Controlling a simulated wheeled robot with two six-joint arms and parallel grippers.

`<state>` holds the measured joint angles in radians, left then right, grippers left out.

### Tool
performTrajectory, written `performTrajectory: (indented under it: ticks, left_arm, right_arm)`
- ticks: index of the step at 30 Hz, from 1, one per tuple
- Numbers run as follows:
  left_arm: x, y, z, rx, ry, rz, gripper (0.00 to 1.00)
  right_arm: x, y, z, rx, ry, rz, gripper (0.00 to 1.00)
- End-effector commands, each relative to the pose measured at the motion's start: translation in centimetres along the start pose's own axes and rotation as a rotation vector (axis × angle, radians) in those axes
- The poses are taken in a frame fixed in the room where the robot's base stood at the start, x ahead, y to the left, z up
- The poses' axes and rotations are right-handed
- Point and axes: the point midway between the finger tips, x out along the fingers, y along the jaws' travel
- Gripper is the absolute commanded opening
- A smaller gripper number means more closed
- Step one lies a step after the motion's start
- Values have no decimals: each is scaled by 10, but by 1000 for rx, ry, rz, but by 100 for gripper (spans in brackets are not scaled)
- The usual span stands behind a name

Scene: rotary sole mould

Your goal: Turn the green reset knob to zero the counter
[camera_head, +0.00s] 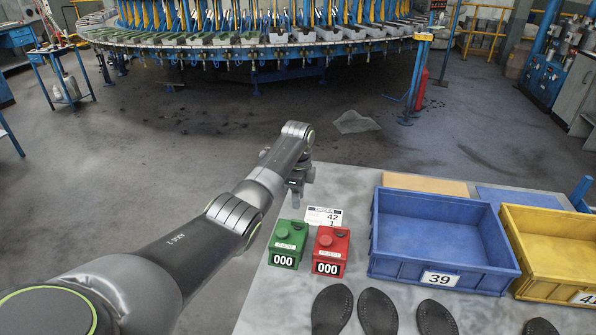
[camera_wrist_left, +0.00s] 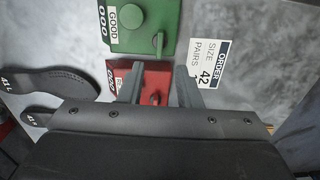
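The green counter box (camera_head: 287,245) stands on the grey table and its display reads 000. It has a round button (camera_head: 282,232) on top and a small green knob (camera_wrist_left: 158,43) at its edge, plain in the left wrist view. My left gripper (camera_head: 296,198) hangs above the table's back edge, behind the green box. In the left wrist view its two fingers (camera_wrist_left: 160,85) are apart, with nothing held; the green knob shows just beyond the tips. My right gripper is not in view.
A red counter box (camera_head: 328,252), also reading 000, stands right of the green one. An order card (camera_head: 324,216) lies behind them. A blue bin (camera_head: 440,240) and yellow bin (camera_head: 550,250) stand to the right. Dark soles (camera_head: 378,312) lie in front.

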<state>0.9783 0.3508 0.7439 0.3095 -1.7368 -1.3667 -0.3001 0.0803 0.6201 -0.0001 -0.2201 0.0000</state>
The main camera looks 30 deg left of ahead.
Motion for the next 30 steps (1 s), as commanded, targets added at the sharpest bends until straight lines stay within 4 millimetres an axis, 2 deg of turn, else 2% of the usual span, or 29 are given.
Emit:
performTrajectory:
  ticks: [1,6,12,18,30]
  left_arm:
    - [-12,-1,0,1,0,-6,31]
    - [-50,-1,0,0,1,-5,31]
    - [-78,0,0,1,0,-1,31]
    - [-88,0,0,1,0,0,31]
    - [-87,0,0,1,0,0,31]
  right_arm:
    - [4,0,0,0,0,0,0]
    - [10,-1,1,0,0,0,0]
    - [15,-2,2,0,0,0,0]
    - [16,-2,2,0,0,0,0]
    - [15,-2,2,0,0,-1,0]
